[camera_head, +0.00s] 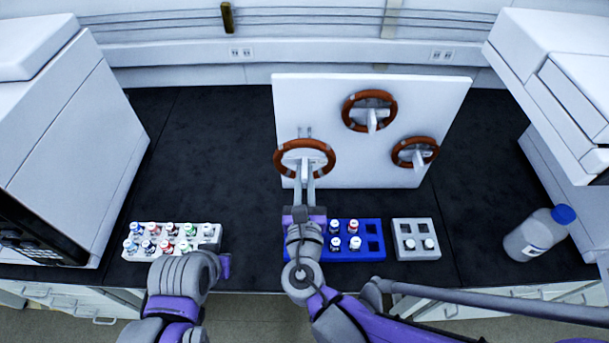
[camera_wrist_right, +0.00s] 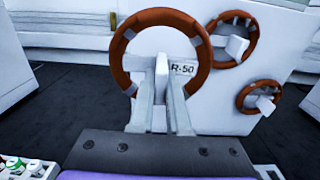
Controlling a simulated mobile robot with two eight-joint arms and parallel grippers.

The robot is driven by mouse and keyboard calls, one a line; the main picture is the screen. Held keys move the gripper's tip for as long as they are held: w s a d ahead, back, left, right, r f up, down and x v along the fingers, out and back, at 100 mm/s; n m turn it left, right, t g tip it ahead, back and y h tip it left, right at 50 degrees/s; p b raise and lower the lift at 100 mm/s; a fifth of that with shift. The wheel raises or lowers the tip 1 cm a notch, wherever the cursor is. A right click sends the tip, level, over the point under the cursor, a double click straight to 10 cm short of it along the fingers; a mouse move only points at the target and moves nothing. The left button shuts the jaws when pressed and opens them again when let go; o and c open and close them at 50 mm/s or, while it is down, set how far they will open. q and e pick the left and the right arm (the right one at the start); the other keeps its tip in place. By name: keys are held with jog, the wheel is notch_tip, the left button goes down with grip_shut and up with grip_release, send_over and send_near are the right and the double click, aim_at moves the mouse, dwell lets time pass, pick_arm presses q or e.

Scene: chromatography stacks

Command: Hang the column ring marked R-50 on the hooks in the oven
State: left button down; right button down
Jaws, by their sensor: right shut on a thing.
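The brown column ring (camera_head: 304,144) nearest me is in front of the white upright panel, at its lower left. My right gripper (camera_head: 305,172) is shut at the pale piece inside this ring. In the wrist view, the ring (camera_wrist_right: 203,62) surrounds the pale piece (camera_wrist_right: 161,75), which sits between the two fingers (camera_wrist_right: 160,100). The mark R-50 (camera_wrist_right: 182,68) reads inside the ring's right side; I cannot tell whether it is on the panel behind. My left gripper (camera_head: 225,266) shows only as a purple part near the counter's front; its fingers are hidden. No oven hooks are visible.
Two other brown rings (camera_head: 370,95) (camera_head: 433,152) hang on the panel (camera_head: 455,100). White machines stand left (camera_head: 60,130) and right (camera_head: 570,90). A white vial rack (camera_head: 215,240), blue rack (camera_head: 376,256), grey rack (camera_head: 400,252) and bottle (camera_head: 530,238) line the front. The counter's back left is clear.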

aim_at(304, 184)
jog(key=shift+r, duration=0.3)
jog(key=shift+s, duration=3)
